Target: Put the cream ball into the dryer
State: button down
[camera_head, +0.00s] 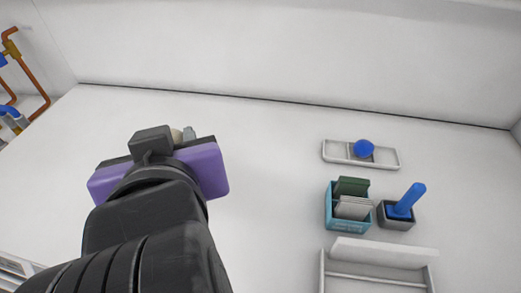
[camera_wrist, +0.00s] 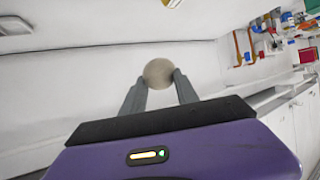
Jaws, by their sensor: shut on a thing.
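The cream ball (camera_wrist: 158,73) is between the two grey fingertips of my gripper (camera_wrist: 160,86) in the wrist view. The fingers are shut on it, and it is held clear of any surface. In the head view my purple and black gripper (camera_head: 184,137) is at the left, seen from behind. I cannot make out a dryer in either view.
A white tray with a blue ball (camera_head: 364,148) is at the right. Near it are a teal box (camera_head: 330,212) with sponges or cards, a grey holder (camera_head: 395,223) with a blue-handled item, and a white rack (camera_head: 375,280). Copper pipes (camera_head: 33,75) are at far left.

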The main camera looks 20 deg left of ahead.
jog(key=shift+m+h, duration=0.3)
jog(key=d+f+b, duration=0.1)
jog(key=f, duration=0.5)
jog(key=f+b, duration=0.1)
jog(key=f, duration=0.6)
jog(key=d+f+b, duration=0.1)
jog(key=f, duration=0.6)
jog(key=shift+w+d, duration=0.2)
jog(key=shift+d, duration=0.1)
jog(key=shift+f, duration=0.15)
jog(key=c, duration=0.9)
grip_release()
